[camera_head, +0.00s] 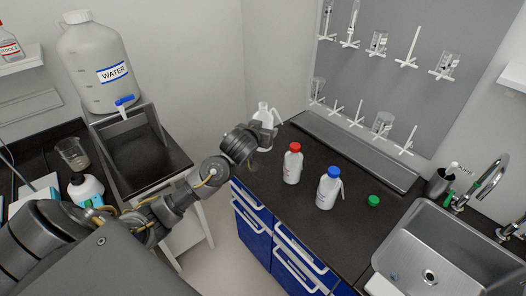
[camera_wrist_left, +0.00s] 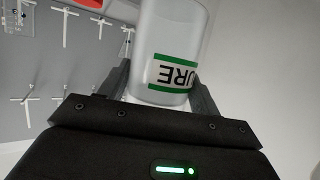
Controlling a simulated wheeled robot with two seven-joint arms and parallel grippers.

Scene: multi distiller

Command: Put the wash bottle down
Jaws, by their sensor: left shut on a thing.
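A white wash bottle (camera_head: 264,113) is in my left gripper (camera_head: 262,132), over the far left end of the dark counter (camera_head: 300,222). In the left wrist view the bottle (camera_wrist_left: 172,35) has a label with green stripes and upside-down letters reading "URE". The gripper fingers (camera_wrist_left: 162,92) are on both sides of it. I cannot tell whether its base touches the counter. A red-capped bottle (camera_head: 292,165) and a blue-capped wash bottle (camera_head: 328,190) stand upright on the counter to the right. My right gripper is not in view.
A green cap (camera_head: 373,200) lies right of the blue-capped bottle. A metal sink (camera_head: 445,245) is at the right, and a drying rack (camera_head: 385,75) with glassware hangs behind. A water tank (camera_head: 95,65) stands at the left. The counter between the held and red-capped bottles looks clear.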

